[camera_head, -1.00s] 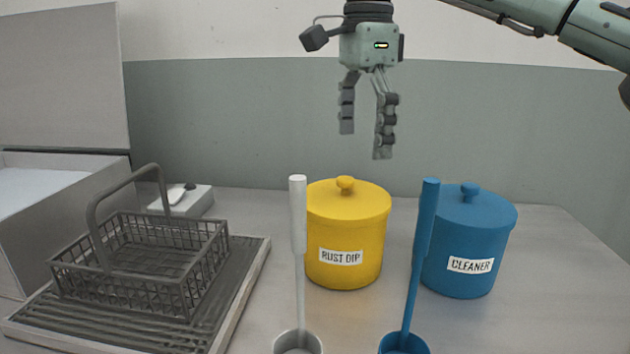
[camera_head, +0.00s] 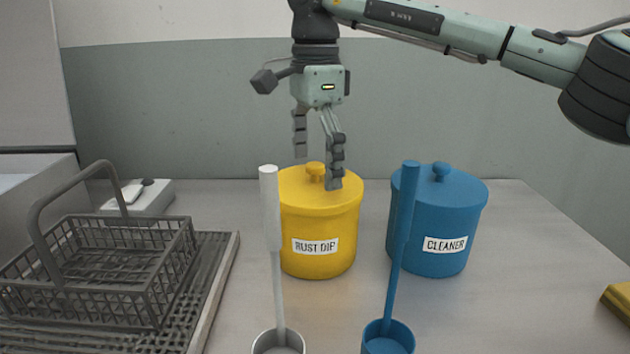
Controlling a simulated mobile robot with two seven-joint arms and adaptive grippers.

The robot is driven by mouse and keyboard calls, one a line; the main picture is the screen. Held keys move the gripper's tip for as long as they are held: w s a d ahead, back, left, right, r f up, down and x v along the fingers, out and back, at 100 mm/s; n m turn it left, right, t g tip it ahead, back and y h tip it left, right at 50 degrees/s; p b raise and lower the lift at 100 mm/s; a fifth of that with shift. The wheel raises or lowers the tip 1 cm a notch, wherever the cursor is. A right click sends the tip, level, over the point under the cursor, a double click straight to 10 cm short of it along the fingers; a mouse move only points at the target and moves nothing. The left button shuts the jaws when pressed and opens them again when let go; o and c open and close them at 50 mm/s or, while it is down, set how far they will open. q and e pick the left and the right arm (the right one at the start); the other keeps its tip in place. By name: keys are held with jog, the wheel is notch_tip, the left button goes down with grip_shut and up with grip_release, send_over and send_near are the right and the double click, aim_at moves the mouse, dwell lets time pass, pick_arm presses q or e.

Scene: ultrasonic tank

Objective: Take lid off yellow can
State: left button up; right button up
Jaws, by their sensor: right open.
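The yellow can (camera_head: 318,251) labelled RUST DIP stands upright at the middle of the table. Its yellow lid (camera_head: 298,190) is on it, with a round knob (camera_head: 315,169) on top. My right gripper (camera_head: 317,172) points down, open and empty, with its fingers at the lid's height. One finger shows in front of the lid's right part and the other, left of the knob, shows higher against the wall. I cannot tell whether a finger touches the lid. My left gripper is not in view.
A blue can (camera_head: 462,215) labelled CLEANER stands close on the right. A white-handled ladle (camera_head: 271,215) and a blue-handled one (camera_head: 401,225) rise in front, in cups. A wire basket (camera_head: 110,275) sits on a ribbed tray at left. A yellow object (camera_head: 618,298) shows at the right edge.

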jog(key=shift+s, duration=0.1)
jog(key=c, duration=1.6)
jog(key=shift+f, duration=0.1)
grip_shut()
